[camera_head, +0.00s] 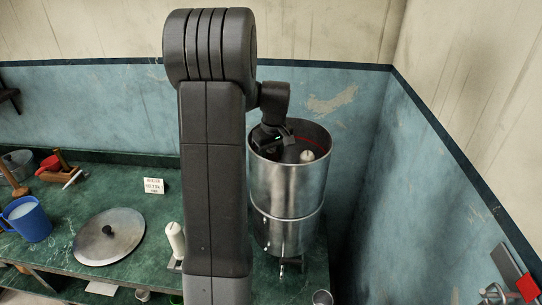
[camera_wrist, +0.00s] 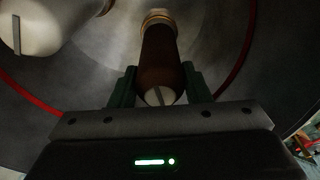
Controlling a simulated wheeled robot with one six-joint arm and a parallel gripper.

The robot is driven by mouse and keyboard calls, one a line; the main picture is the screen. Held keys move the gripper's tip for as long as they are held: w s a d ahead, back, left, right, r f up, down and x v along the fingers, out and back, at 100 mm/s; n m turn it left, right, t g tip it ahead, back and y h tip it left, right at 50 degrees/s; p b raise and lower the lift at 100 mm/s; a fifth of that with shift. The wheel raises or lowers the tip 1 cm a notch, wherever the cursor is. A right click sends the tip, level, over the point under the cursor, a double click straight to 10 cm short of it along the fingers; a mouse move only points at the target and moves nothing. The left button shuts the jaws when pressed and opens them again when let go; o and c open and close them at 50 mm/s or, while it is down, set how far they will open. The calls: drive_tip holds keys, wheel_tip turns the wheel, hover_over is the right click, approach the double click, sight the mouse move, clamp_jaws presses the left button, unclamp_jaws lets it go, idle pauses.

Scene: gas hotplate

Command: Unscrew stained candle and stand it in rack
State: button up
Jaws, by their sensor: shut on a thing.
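My gripper (camera_head: 273,140) reaches down into the open top of a tall metal cylinder (camera_head: 288,195). In the wrist view, its two green fingers (camera_wrist: 158,90) are shut on the stained candle (camera_wrist: 160,52), a dark brown cylinder with a pale slotted end and a brass-coloured collar at its far end. The collar is at the vessel's floor; I cannot tell whether it is still threaded in. A clean white candle (camera_wrist: 45,18) stands beside it, also visible in the head view (camera_head: 308,156). Another white candle (camera_head: 175,240) stands upright in a small grey holder, possibly the rack, partly hidden by my arm.
The cylinder's wall surrounds my gripper closely. A blue wall stands close behind and right.

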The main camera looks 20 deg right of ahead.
drive_tip(key=n, duration=0.5)
drive_tip(key=shift+y, duration=0.3)
drive_tip(key=o, duration=1.1)
drive_tip(key=c, duration=1.3)
drive_tip(key=shift+o, duration=0.2)
drive_tip(key=shift+r, duration=0.1)
drive_tip(key=shift+r+p, duration=0.1)
drive_tip(key=shift+p, duration=0.2)
